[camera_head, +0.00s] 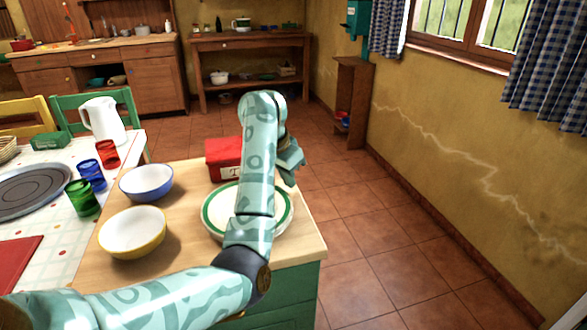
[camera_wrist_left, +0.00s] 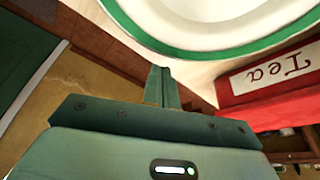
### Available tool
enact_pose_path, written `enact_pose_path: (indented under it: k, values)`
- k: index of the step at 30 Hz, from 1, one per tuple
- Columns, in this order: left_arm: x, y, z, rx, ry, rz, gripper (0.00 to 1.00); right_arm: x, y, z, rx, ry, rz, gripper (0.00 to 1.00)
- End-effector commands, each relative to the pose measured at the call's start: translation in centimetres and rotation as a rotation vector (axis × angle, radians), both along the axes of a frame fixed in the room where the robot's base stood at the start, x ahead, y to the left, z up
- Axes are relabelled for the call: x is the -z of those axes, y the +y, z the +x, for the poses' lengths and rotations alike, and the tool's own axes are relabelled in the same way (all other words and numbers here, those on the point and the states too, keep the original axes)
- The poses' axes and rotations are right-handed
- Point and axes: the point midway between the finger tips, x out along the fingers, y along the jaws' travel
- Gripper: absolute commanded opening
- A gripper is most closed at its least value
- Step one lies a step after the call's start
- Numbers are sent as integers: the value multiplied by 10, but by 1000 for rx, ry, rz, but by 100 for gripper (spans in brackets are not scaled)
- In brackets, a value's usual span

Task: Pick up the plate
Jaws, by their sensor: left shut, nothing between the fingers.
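The plate (camera_head: 220,209) is white with a green rim and lies on the wooden counter top, partly hidden behind my left arm. In the left wrist view the plate (camera_wrist_left: 225,45) fills the top, with its green rim nearest my fingers. My left gripper (camera_head: 291,163) is beyond the plate, at the right of the red tea box. In the left wrist view its fingers (camera_wrist_left: 162,75) are together and empty, close to the plate's rim in the picture; whether they touch it I cannot tell. My right gripper is not in view.
The red tea box (camera_head: 223,150) stands just behind the plate. A blue bowl (camera_head: 146,182) and a yellow bowl (camera_head: 133,232) stand to its left. Farther left is a table with several cups and a white jug (camera_head: 103,120). The tiled floor at right is clear.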

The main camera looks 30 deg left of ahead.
Motion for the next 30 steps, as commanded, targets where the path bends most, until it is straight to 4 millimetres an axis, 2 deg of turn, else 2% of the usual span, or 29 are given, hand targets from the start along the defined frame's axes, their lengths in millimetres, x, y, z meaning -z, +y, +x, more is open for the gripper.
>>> enact_pose_path:
  k: [4, 17, 20, 24, 30]
  values:
    - [-2, 2, -11, 1, 0, 1, 0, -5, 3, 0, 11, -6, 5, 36]
    - [-2, 2, -16, 3, -2, -2, 0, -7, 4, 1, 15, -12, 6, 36]
    - [-9, 3, -31, 4, -8, -7, 0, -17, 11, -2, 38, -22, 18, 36]
    - [-8, 9, -57, 1, -5, -3, 0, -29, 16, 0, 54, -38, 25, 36]
    - [0, 12, -67, 3, 3, -1, 0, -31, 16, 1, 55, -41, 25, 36]
